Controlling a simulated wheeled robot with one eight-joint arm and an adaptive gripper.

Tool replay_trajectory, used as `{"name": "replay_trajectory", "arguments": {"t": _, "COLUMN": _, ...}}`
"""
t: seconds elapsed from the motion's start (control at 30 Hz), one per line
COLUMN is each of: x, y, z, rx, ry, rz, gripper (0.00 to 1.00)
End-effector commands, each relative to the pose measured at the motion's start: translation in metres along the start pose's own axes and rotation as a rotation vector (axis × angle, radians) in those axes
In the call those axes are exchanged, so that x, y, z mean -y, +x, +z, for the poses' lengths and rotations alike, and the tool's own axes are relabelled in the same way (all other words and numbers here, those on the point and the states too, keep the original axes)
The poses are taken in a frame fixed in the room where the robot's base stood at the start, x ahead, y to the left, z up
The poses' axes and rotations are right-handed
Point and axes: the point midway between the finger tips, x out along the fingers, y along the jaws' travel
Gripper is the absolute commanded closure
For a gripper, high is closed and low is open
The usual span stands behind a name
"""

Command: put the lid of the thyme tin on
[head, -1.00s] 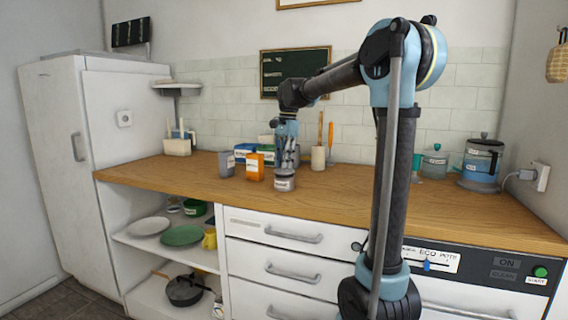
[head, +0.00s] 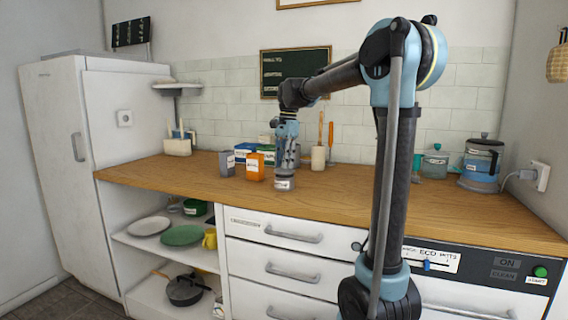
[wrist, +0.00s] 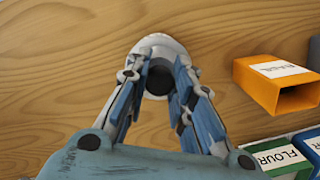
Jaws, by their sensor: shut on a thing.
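A small grey tin (head: 284,185) with a white label stands near the front edge of the wooden counter; its lettering is too small to read. My gripper (head: 286,168) points down right over it. In the wrist view, my gripper (wrist: 159,80) has its fingers closed around a dark round knob, with the pale grey rim of a round lid (wrist: 160,43) showing beyond. The lid is at the tin's top, but the fingers hide much of it. I cannot tell whether it is seated or just above the tin.
An orange box (head: 255,167) stands close left of the gripper, with a grey box (head: 227,163) and a green box (head: 267,152) near it. A utensil pot (head: 318,158) is behind right.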

Motion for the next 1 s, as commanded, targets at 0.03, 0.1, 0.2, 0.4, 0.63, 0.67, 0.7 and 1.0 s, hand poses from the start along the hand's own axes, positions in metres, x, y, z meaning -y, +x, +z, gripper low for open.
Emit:
{"name": "replay_trajectory", "arguments": {"t": 0.03, "x": 0.000, "y": 0.000, "z": 0.000, "rx": 0.000, "ry": 0.000, "rz": 0.000, "gripper": 1.00}}
{"name": "replay_trajectory", "arguments": {"t": 0.1, "x": 0.000, "y": 0.001, "z": 0.000, "rx": 0.000, "ry": 0.000, "rz": 0.000, "gripper": 1.00}}
{"name": "replay_trajectory", "arguments": {"t": 0.2, "x": 0.000, "y": 0.003, "z": 0.000, "rx": 0.000, "ry": 0.000, "rz": 0.000, "gripper": 1.00}}
{"name": "replay_trajectory", "arguments": {"t": 0.4, "x": 0.000, "y": 0.007, "z": -0.001, "rx": 0.000, "ry": 0.000, "rz": 0.000, "gripper": 1.00}}
{"name": "replay_trajectory", "arguments": {"t": 0.63, "x": 0.000, "y": 0.011, "z": -0.001, "rx": 0.000, "ry": 0.000, "rz": 0.000, "gripper": 1.00}}
{"name": "replay_trajectory", "arguments": {"t": 0.67, "x": 0.000, "y": 0.012, "z": -0.002, "rx": 0.000, "ry": 0.000, "rz": 0.000, "gripper": 1.00}}
{"name": "replay_trajectory", "arguments": {"t": 0.7, "x": 0.000, "y": 0.013, "z": -0.002, "rx": 0.000, "ry": 0.000, "rz": 0.000, "gripper": 1.00}}
{"name": "replay_trajectory", "arguments": {"t": 1.0, "x": 0.000, "y": 0.015, "z": -0.002, "rx": 0.000, "ry": 0.000, "rz": 0.000, "gripper": 0.74}}
